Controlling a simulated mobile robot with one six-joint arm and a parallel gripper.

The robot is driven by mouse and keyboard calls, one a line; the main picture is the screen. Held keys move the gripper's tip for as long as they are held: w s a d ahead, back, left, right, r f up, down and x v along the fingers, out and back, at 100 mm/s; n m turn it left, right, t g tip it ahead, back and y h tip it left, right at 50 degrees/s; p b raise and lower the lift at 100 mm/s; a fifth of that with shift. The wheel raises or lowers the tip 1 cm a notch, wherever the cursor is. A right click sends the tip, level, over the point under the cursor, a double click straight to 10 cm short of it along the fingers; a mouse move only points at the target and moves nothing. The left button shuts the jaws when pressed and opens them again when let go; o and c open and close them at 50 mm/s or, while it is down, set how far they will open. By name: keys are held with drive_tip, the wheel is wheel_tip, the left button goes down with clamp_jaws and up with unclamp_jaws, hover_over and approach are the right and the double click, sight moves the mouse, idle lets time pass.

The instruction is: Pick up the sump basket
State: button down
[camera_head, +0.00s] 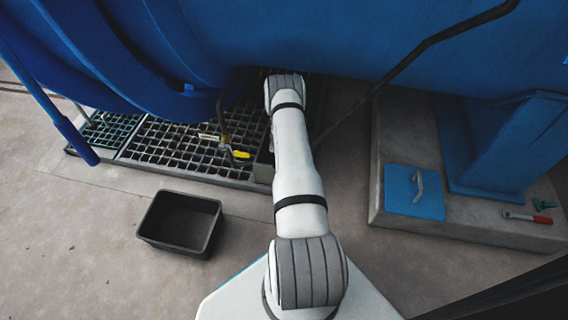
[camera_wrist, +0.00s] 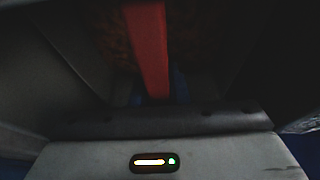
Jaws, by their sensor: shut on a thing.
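In the wrist view, a red bar (camera_wrist: 148,45), seemingly the sump basket's handle, runs down the middle to my gripper (camera_wrist: 155,98). My gripper is shut on it. Dark sloping surfaces and a brownish patch behind the bar look like the basket's inside, but the picture is too dim to be sure. In the head view, my arm reaches forward over the floor grating, under the blue vessel. My gripper and most of the basket are hidden there by the arm and vessel.
The blue vessel (camera_head: 300,38) hangs low over the grating (camera_head: 180,148). A black open bin (camera_head: 180,222), seemingly empty, stands on the floor at left. A concrete plinth (camera_head: 405,150) at right carries a blue plate with a handle (camera_head: 414,192) and a red-handled tool (camera_head: 528,217). A yellow-handled valve (camera_head: 240,154) is left of my arm.

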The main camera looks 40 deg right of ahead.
drive_tip(key=shift+r, duration=0.1)
wheel_tip(320, 180, up, 18)
drive_tip(key=p, duration=1.1)
drive_tip(key=shift+r, duration=0.2)
